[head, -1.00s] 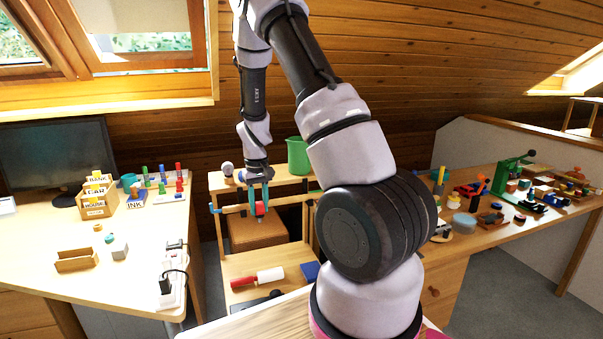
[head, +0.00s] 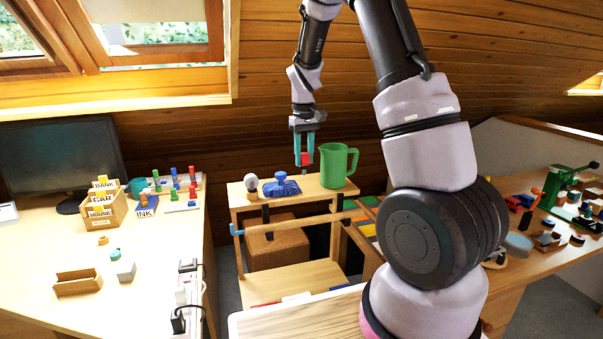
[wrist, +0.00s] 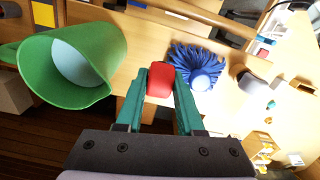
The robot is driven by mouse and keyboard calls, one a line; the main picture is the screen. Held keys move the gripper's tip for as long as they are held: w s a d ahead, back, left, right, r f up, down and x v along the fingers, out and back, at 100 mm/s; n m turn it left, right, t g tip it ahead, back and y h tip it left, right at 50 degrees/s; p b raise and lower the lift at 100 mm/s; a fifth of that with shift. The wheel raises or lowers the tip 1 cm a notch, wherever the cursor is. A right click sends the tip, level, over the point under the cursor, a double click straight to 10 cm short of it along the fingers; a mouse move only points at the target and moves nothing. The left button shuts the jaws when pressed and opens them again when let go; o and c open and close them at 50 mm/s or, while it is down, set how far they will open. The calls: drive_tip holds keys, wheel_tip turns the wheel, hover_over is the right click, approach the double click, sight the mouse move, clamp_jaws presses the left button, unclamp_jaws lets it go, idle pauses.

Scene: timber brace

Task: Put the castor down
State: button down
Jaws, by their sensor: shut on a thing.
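My gripper (head: 305,148) has teal fingers shut on a small red piece, which I take to be the castor (head: 305,159). In the head view its lower end looks grey and it hangs above the top shelf of the wooden stand (head: 240,204), apart from the surface. In the wrist view the castor (wrist: 160,79) shows as a red block between the fingertips (wrist: 160,88); its underside is hidden there.
A green jug (head: 336,166) stands on the shelf right of my gripper. A little bare shelf lies between the blue thing and the jug. A wooden rail (head: 290,222) runs below.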

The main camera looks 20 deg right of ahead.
sight(304, 171)
drive_tip(key=shift+f, duration=2.3)
drive_tip(key=shift+f, duration=0.15)
drive_tip(key=shift+f, duration=0.1)
drive_tip(key=c, duration=0.5)
unclamp_jaws()
